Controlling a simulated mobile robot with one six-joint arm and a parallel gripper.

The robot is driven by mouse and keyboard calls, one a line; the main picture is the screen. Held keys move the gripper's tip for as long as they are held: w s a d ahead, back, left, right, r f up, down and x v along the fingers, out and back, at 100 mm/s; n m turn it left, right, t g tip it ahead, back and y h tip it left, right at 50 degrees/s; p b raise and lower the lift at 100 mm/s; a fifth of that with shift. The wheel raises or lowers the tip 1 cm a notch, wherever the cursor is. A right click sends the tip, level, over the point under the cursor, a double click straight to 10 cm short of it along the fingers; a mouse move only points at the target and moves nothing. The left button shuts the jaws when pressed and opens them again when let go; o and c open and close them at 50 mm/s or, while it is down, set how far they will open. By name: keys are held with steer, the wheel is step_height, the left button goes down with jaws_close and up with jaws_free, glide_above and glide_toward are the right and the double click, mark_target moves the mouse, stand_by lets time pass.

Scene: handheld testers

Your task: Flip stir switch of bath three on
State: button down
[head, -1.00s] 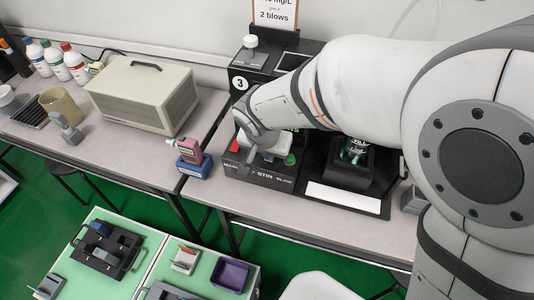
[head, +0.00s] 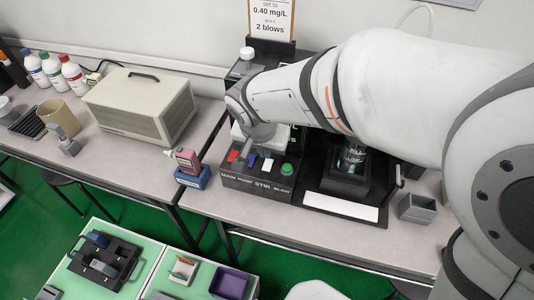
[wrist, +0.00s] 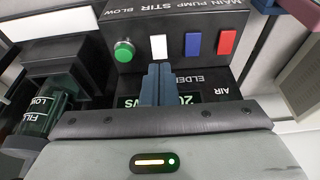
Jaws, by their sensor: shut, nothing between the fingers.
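The black control box (head: 235,182) carries a red switch (head: 233,156), a blue switch, a white switch (head: 268,164) and a green button (head: 287,169). Its front reads MAIN, PUMP, STIR, BLOW. In the wrist view, the white stir switch (wrist: 158,47) lies between the green button (wrist: 124,50) and the blue switch (wrist: 193,44). My gripper (wrist: 157,72) is shut and empty, its blue-grey fingertips just below the white switch in that picture. Whether they touch it, and which way it is tipped, I cannot tell. My gripper (head: 246,150) partly covers the box in the head view.
A dark glass vessel (head: 353,154) stands right of the box, and a grey open box (head: 417,209) farther right. A pink tester (head: 186,160) in a blue holder stands left. A sign (head: 271,20) rises behind. A display (wrist: 180,98) is partly hidden by my fingers.

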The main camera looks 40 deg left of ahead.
steer(key=v, duration=0.3)
steer(key=shift+f, duration=0.1)
steer(key=shift+x, duration=1.55)
steer(key=shift+w+d, duration=0.1)
